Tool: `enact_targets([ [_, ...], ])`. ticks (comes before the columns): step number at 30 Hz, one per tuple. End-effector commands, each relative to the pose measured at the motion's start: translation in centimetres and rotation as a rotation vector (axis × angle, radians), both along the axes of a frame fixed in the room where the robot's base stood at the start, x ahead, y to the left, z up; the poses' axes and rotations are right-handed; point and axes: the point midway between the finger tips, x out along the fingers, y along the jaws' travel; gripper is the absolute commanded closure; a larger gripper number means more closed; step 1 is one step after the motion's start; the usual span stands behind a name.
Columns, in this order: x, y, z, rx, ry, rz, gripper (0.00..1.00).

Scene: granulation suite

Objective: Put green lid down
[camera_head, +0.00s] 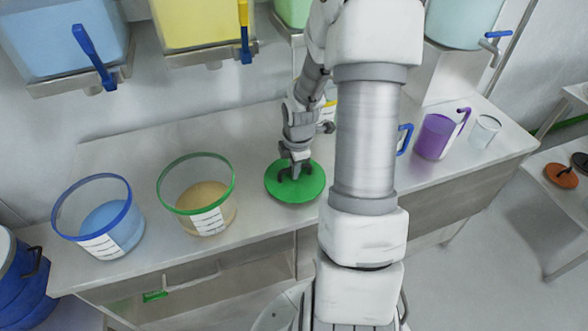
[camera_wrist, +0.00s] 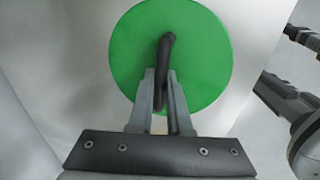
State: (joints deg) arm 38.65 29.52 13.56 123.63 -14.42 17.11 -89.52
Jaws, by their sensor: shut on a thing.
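The green lid (camera_head: 283,187) is a flat round disc with a dark arched handle (camera_wrist: 165,65). In the head view it is at the middle of the bench, right of the green-rimmed bucket. My gripper (camera_head: 294,172) is above the lid, its fingers shut on the handle. In the wrist view the lid (camera_wrist: 200,50) fills the top middle and my gripper's fingers (camera_wrist: 163,90) close around the handle from both sides. The lid looks level and at or very near the bench top; I cannot tell whether it touches.
The green-rimmed clear bucket (camera_head: 207,207) holds tan powder. A blue-rimmed bucket (camera_head: 110,228) stands left of it. A purple jug (camera_head: 434,137) and a clear beaker (camera_head: 484,131) stand on the bench's right. Blue (camera_head: 62,38) and yellow (camera_head: 197,22) bins hang behind. A side table (camera_head: 566,200) holds an orange lid (camera_head: 560,175).

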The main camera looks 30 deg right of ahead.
Motion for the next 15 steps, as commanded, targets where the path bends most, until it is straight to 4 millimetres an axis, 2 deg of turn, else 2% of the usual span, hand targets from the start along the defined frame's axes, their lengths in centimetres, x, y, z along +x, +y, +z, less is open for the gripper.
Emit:
enact_targets([
  [9,0.01,-0.02,-0.31,0.0,-0.001,0.0,1.0],
  [10,0.01,-0.03,-0.18,0.0,-0.001,0.0,0.78],
  [14,0.0,-0.03,-0.15,0.0,-0.001,0.0,0.55],
  [15,0.0,-0.03,-0.15,0.0,-0.001,0.0,0.54],
])
